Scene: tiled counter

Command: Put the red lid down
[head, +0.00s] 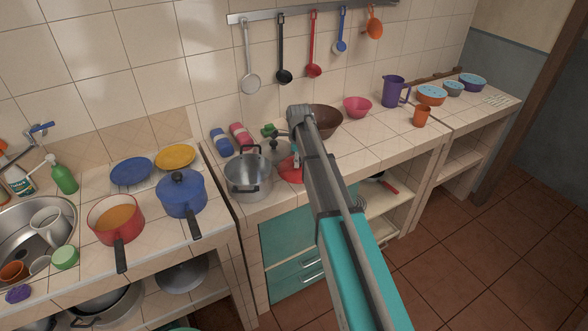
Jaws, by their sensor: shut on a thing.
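The red lid (289,173) shows at the front of the middle counter, just right of the large steel pot (248,177). My gripper (295,158) is above it and shut on it. My arm hides the lid's right side and most of the gripper's fingers. I cannot tell whether the lid touches the tiles or is held just above them.
A grey lid (275,151) lies behind the red lid. A brown bowl (326,121) and a pink bowl (357,106) stand farther back. Bare tiles (375,143) lie to the right. A blue pot (180,194) and a red pan (115,219) stand left.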

